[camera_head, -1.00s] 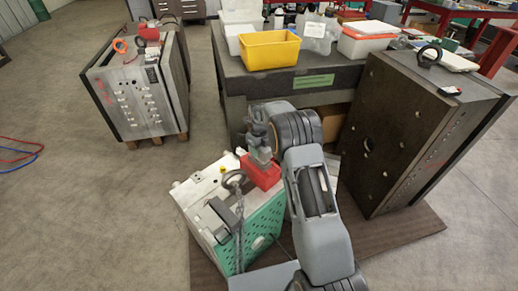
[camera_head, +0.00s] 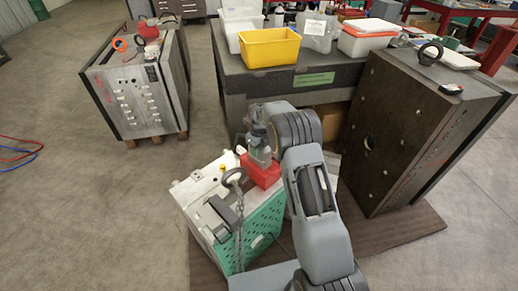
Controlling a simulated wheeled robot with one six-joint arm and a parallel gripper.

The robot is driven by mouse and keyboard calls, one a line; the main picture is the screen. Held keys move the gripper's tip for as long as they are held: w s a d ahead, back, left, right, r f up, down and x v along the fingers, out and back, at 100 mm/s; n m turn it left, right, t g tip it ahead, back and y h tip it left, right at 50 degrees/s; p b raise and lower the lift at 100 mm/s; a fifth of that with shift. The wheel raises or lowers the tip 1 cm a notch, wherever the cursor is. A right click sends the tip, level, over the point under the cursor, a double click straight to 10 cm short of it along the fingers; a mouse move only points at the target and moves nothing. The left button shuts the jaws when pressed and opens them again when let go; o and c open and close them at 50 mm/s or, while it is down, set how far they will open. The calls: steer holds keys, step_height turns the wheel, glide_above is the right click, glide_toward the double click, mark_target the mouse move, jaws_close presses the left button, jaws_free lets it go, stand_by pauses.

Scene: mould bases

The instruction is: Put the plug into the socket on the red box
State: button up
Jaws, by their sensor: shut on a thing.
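A red box (camera_head: 262,171) sits on the far right part of the white and green machine. My gripper (camera_head: 262,152) is directly over the red box, pointing down, with its fingers at or just above the box's top. It is shut on the plug, which is too small and too covered by the gripper to make out. The socket on the red box is hidden under the gripper, so I cannot tell whether plug and socket touch.
The white and green machine (camera_head: 264,226) carries a lifting ring with a chain (camera_head: 237,205). A dark bench with a yellow bin (camera_head: 269,48) stands behind. A large dark mould block (camera_head: 400,135) stands close on the right. Another mould block (camera_head: 133,98) stands at the left, with open floor between.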

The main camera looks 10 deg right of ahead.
steer(key=shift+f+b, duration=0.55)
steer(key=shift+f, duration=0.15)
stand_by(0.7)
steer(key=o, duration=1.3)
steer(key=shift+c, duration=0.2)
steer(key=shift+d+r, duration=0.1)
steer(key=shift+d, duration=0.05)
